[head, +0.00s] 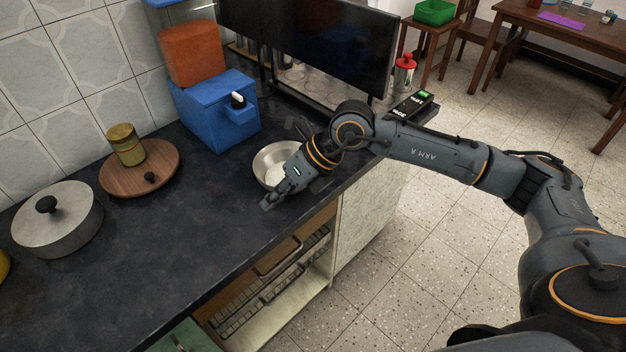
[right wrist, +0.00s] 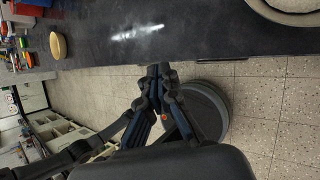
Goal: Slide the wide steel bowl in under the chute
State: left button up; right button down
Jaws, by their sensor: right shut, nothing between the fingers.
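The wide steel bowl (head: 268,160) stands upright on the dark counter, in front of and to the right of the blue dispenser (head: 215,108). The chute (head: 240,113) juts from the dispenser's right-hand face, and the bowl is apart from it. My right gripper (head: 268,202) is shut and empty at the bowl's near side, and hides part of its rim. I cannot tell if they touch. In the right wrist view the shut fingers (right wrist: 158,70) show against the counter edge, with a pale curved rim at the top right, likely the bowl's. My left gripper is out of view.
A lidded pot (head: 58,220) and a round wooden board (head: 140,168) with a jar (head: 126,146) stand on the left. A dark screen (head: 300,45) stands behind on the right. The counter's front middle is clear.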

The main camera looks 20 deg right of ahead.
jog(key=w+d+m+h, duration=0.1)
jog(key=d+h, duration=0.2)
jog(key=d, duration=0.4)
jog(key=w+d+h, duration=0.2)
jog(key=d+h, duration=0.1)
jog(key=d, duration=0.5)
jog(key=shift+t, duration=0.3)
jog(key=p+x, duration=0.1)
jog(key=x, duration=0.2)
jog(key=w+p+x, duration=0.1)
jog(key=x, duration=0.3)
jog(key=w+p+x, duration=0.1)
jog(key=x, duration=0.2)
jog(key=shift+w+a, duration=0.15)
jog(key=shift+a, duration=0.25)
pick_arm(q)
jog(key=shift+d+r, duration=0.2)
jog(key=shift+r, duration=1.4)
pick_arm(e)
jog(key=shift+w+a+f, duration=0.1)
jog(key=shift+w+a, duration=0.1)
jog(key=shift+w, duration=0.4)
